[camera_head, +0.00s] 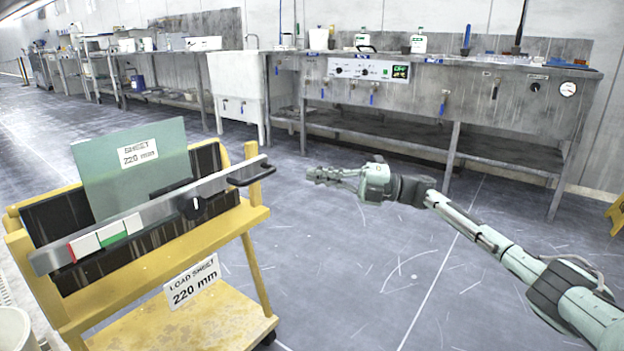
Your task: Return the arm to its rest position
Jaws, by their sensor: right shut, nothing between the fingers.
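My right arm reaches in from the lower right. Its gripper (331,175) is shut and empty, pointing left over open floor. It is apart from the yellow cart (150,262) at the left, a little right of the cart's black handle (251,173). A greenish sheet (110,185) labelled "SHEET 220 mm" stands upright in the cart behind a metal bar (160,205). The bar carries red, white and green marks. My left gripper is not in view.
A long metal workbench (420,95) with a control panel and bottles runs along the back wall. A white sink (238,92) stands beside it. A yellow floor sign (616,214) is at the right edge. The grey floor (375,270) between cart and bench is clear.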

